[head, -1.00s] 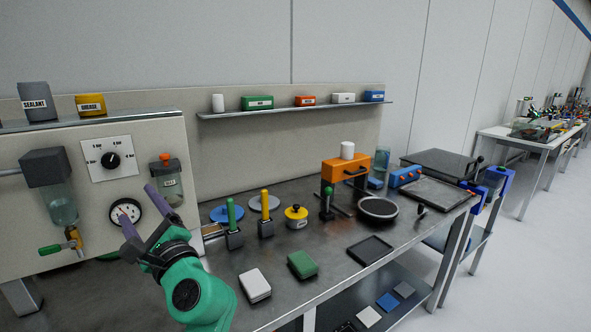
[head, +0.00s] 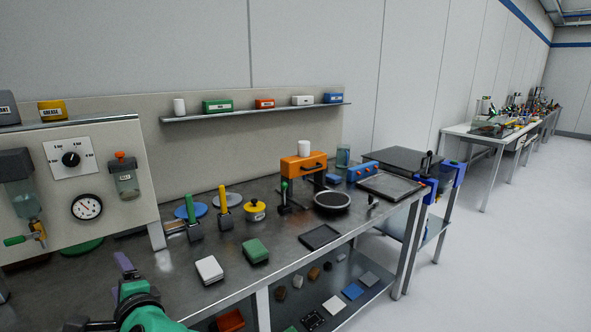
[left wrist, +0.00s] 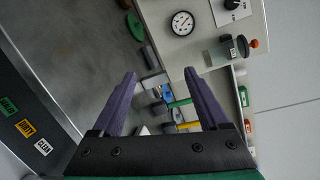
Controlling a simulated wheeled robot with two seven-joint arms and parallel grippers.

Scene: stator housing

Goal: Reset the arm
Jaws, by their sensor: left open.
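My left gripper (head: 142,268) is low at the left of the head view, above the front part of the metal workbench (head: 130,250). In the left wrist view its two purple fingers (left wrist: 166,88) are spread apart with nothing between them. Beyond them show the panel with the round gauge (left wrist: 183,23) and the green and yellow handles (left wrist: 180,103). The gripper touches nothing that I can see. My right gripper is in neither view.
A white box (head: 209,269) and a green box (head: 256,251) lie on the bench right of the gripper. The gauge panel (head: 120,165) stands at the left. An orange press (head: 303,166) and a black tray (head: 320,237) are farther right. Floor (head: 480,260) is clear at the right.

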